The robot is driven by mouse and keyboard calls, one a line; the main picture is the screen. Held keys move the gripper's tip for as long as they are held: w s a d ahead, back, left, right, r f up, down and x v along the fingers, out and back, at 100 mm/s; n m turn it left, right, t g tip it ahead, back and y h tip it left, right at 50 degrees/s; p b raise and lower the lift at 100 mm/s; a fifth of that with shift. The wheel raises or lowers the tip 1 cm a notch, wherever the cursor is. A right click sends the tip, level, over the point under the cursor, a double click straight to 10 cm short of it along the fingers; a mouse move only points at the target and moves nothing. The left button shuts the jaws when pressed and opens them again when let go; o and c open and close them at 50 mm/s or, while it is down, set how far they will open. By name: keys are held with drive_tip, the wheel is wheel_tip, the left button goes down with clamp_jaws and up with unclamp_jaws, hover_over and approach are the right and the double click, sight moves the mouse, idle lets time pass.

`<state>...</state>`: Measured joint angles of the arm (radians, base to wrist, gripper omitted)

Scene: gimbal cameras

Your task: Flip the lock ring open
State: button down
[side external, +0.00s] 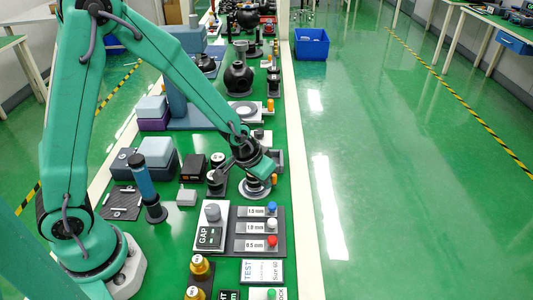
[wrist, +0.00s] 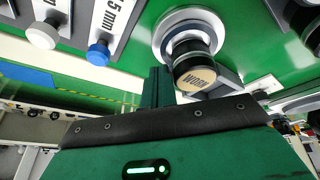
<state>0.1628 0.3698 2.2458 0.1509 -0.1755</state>
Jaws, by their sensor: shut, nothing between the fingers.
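In the wrist view my gripper (wrist: 160,82) shows as dark green fingers, shut and empty, just left of the capped knob. I cannot tell whether they touch it or the ring.
A gap panel (side external: 209,238) with blue, white and red knobs lies in front of my gripper. A blue-handled tool (side external: 145,180) stands to the left. More fixtures and a black sphere-shaped mount (side external: 238,77) stand behind. Open floor lies right of the bench.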

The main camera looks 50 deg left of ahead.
drive_tip(key=shift+s, duration=0.15)
drive_tip(key=shift+s+d, duration=0.3)
drive_tip(key=shift+s, duration=0.5)
drive_tip(key=shift+s+d, duration=0.2)
drive_tip(key=shift+s, duration=0.35)
drive_tip(key=shift+s+d, duration=0.2)
drive_tip(key=shift+s, duration=0.3)
drive_tip(key=shift+v, duration=0.9)
drive_tip(key=d+v, duration=0.1)
drive_tip(key=v, duration=0.7)
drive_tip(key=shift+d, duration=0.3)
drive_tip(key=shift+w+r, duration=0.1)
drive_tip(key=shift+r, duration=0.05)
